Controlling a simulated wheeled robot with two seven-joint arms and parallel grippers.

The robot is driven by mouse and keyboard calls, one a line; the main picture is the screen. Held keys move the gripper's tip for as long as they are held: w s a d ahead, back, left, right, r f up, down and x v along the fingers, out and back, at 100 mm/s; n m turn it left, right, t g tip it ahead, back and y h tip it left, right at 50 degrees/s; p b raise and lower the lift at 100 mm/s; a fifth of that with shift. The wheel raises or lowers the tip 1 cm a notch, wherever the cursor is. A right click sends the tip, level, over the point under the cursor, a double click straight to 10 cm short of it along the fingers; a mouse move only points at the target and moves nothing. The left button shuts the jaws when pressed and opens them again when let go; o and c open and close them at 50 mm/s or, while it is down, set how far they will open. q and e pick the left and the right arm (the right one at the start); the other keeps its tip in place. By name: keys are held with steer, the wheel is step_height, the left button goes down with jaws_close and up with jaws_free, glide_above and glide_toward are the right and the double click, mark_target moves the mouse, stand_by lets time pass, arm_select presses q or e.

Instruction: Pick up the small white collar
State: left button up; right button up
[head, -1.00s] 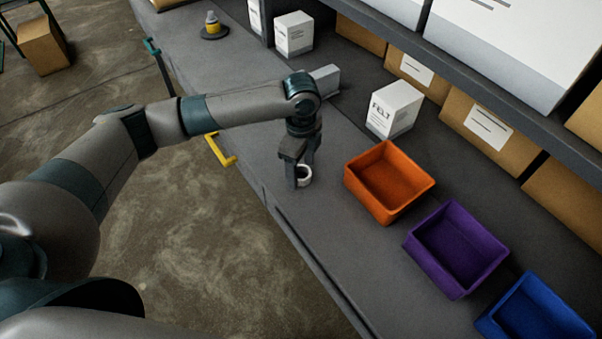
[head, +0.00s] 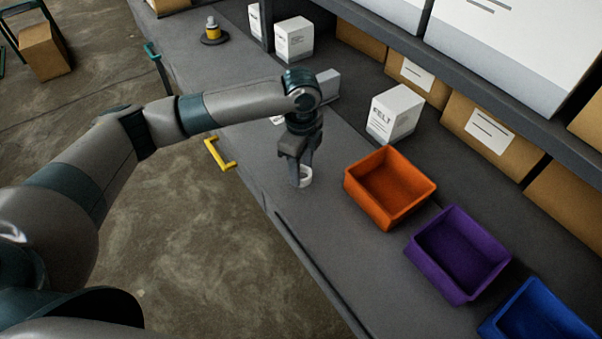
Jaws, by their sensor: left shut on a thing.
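The small white collar (head: 306,177) is at the grey bench top, left of the orange bin. My left gripper (head: 300,178) points down and is shut on the collar, with a finger covering part of it. I cannot tell whether the collar touches the bench or is just clear of it. My right gripper is not in view.
An orange bin (head: 354,191), a purple bin (head: 424,261) and a blue bin (head: 497,325) stand in a row to the right. A white FELT box (head: 395,113) stands behind. A shelf (head: 480,75) overhangs the back. A yellow handle (head: 219,155) is at the bench's front edge.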

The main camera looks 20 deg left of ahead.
arm_select(q)
steer(key=shift+s+d+r+b, duration=0.1)
steer(key=shift+d+r+b, duration=0.15)
steer(key=shift+r, duration=0.3)
steer(key=shift+s+d+r+b, duration=0.15)
steer(key=shift+r+b, duration=0.2)
steer(key=shift+r, duration=0.2)
steer(key=s+d+r+b, duration=0.3)
steer(key=s+d+r, duration=0.3)
steer(key=d, duration=0.3)
steer(key=shift+r, duration=0.45)
steer(key=shift+a+f, duration=0.1)
